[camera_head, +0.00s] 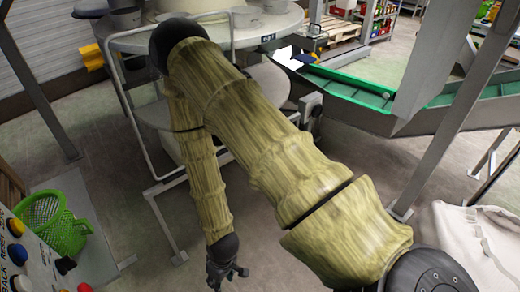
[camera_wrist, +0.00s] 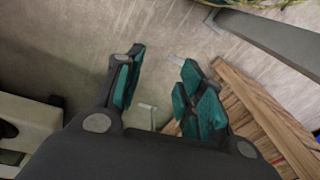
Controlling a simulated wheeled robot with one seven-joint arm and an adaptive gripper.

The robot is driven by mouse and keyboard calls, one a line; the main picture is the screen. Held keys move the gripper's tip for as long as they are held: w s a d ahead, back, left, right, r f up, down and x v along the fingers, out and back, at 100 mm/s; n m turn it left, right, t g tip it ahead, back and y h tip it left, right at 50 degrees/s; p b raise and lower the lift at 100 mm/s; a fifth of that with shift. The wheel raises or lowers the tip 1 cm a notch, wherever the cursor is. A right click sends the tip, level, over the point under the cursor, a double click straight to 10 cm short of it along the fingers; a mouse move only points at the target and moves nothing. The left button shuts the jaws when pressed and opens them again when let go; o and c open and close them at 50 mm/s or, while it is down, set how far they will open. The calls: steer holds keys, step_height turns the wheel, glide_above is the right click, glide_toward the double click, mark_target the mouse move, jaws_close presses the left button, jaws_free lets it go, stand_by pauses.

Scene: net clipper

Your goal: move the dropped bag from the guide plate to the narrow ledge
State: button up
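My gripper (camera_head: 228,276) hangs low over the floor at the bottom of the head view, left of centre. In the wrist view my gripper (camera_wrist: 160,76) has its two teal-padded fingers apart, with bare floor and nothing held between them. In the head view a small white piece (camera_head: 284,54) and a dark blue piece (camera_head: 302,59) lie at the upper end of the green-edged conveyor (camera_head: 345,88). I cannot tell whether either is the dropped bag. I cannot clearly make out the guide plate or the narrow ledge; my arm hides much of the middle.
A round metal table (camera_head: 130,42) with containers stands behind my arm. A green basket (camera_head: 55,225) and a button panel (camera_head: 30,262) are at left. A pale sack (camera_head: 470,240) is at right. Wooden slats (camera_wrist: 262,105) lie right of my fingers in the wrist view.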

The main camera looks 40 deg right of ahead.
steer(key=s+d+m, duration=0.1)
steer(key=s+d, duration=0.2)
steer(key=s, duration=0.3)
steer(key=s+d+f+m+h, duration=0.1)
steer(key=s+d+m, duration=0.1)
steer(key=s+d, duration=0.2)
steer(key=s, duration=0.3)
steer(key=shift+d+f+g+h, duration=0.25)
steer(key=shift+f+g+h, duration=0.05)
